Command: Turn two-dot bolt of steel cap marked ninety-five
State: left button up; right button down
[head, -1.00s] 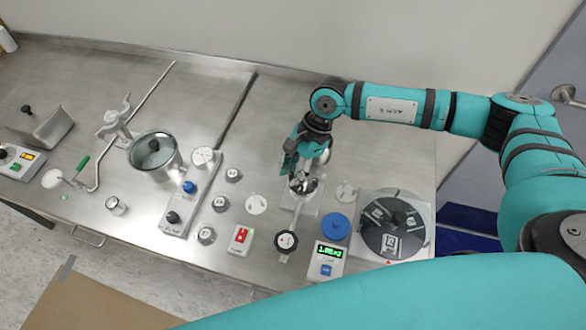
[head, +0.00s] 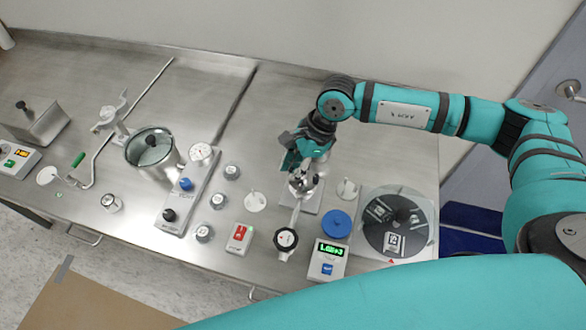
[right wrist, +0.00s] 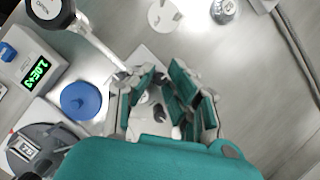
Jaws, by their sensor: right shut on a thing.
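A steel cap (head: 303,184) with dark bolts on it sits on a small steel fitting on a pale base plate (head: 312,201), right of the bench's middle. Its marking and the dots on the bolts are too small to read. My right gripper (head: 300,163) reaches down to the cap from behind and is shut on a bolt there. In the right wrist view my right gripper's fingers (right wrist: 163,97) cover most of the cap, and the bolt is largely hidden. My left gripper is not in view.
A valve with a black knob (head: 286,239), a blue disc (head: 337,224), a gauge with a green display (head: 328,258) and a dark round carousel (head: 399,222) stand close by. A red-switch box (head: 240,238) and a steel pot (head: 153,153) are to the left.

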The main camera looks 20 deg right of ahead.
jog(key=shift+m+t+b, duration=0.5)
jog(key=shift+m+b, duration=0.4)
jog(key=shift+m, duration=0.3)
jog(key=shift+m+b, duration=0.3)
jog(key=shift+r, duration=0.1)
jog(key=c, duration=1.6)
grip_release()
jog(key=v, duration=1.2)
jog(key=shift+s+a, duration=0.2)
